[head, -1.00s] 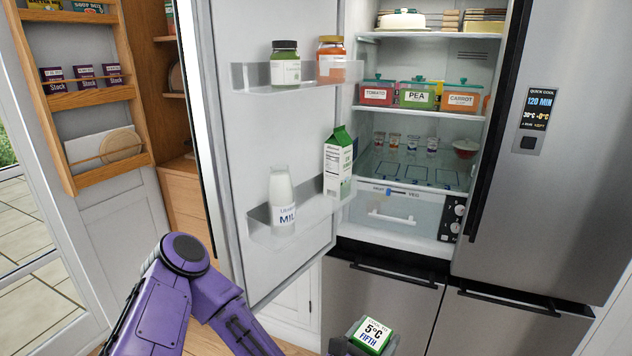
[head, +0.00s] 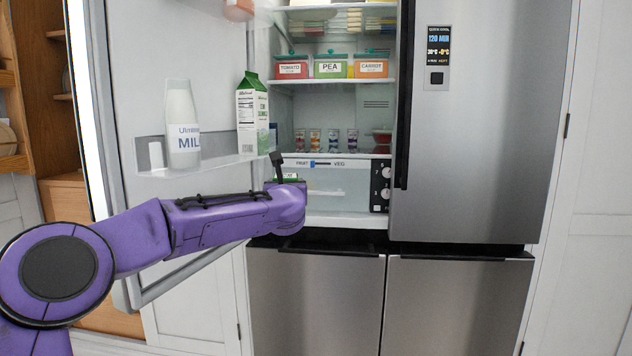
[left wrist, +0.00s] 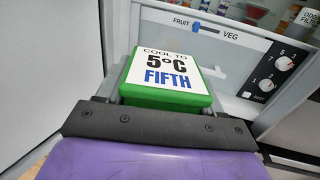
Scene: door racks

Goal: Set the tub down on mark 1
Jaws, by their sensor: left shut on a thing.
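The tub (left wrist: 168,72) is a small green box with a white lid reading "Cool to 5°C Fifth". My left gripper (head: 284,180) is shut on it, in front of the fridge's drawer. In the head view my wrist hides most of the tub. The left wrist view shows the lid from above, close to the drawer front. The shelf (head: 340,155) above the drawer is seen almost edge-on. Mark 1 cannot be made out in either current view. My right gripper is not in view.
Several small jars (head: 333,140) and a red bowl (head: 381,142) stand at the back of the shelf. The open fridge door (head: 130,100) on the left carries a milk bottle (head: 182,125) and a green carton (head: 252,115). The drawer (head: 335,190) is closed.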

